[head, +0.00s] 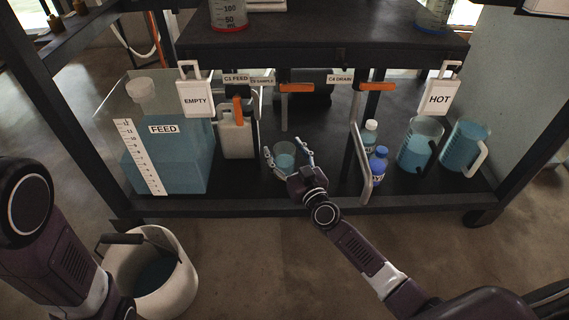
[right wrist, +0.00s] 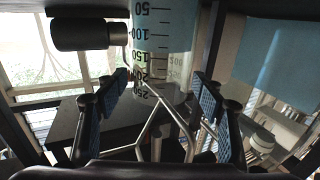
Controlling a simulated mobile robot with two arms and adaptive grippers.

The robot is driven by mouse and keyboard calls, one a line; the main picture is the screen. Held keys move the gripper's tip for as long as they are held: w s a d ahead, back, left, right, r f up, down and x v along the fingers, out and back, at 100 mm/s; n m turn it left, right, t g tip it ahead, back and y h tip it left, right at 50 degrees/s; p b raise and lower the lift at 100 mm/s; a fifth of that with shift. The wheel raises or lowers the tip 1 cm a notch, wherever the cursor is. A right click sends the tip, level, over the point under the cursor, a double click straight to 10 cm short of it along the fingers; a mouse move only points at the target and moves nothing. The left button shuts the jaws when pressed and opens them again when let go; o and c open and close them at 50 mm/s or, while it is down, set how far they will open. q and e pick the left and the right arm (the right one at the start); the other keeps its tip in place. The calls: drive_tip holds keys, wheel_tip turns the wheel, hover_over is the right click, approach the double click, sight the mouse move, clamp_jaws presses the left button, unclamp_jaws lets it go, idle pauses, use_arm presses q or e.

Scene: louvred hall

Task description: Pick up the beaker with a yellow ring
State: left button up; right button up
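A small clear beaker with blue liquid (head: 285,161) stands on the lower shelf (head: 322,188). Its ring colour cannot be made out. My right gripper (head: 286,150) is open, with one finger on each side of this beaker. In the right wrist view, a beaker with graduation marks (right wrist: 163,42) appears upside down, at the tips of the spread fingers (right wrist: 158,84). Whether the fingers touch it cannot be told. My left arm comes in at the left; its gripper is out of view. Beakers with a red ring (head: 229,14) and a blue ring (head: 433,16) stand on the upper shelf.
Left of the beaker are a beige canister (head: 237,139) and the FEED tank (head: 168,158). A bucket (head: 170,285) stands on the floor. Orange-handled valves hang above.

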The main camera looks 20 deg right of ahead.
drive_tip(key=c, duration=1.5)
clamp_jaws()
drive_tip(key=shift+r, duration=0.15)
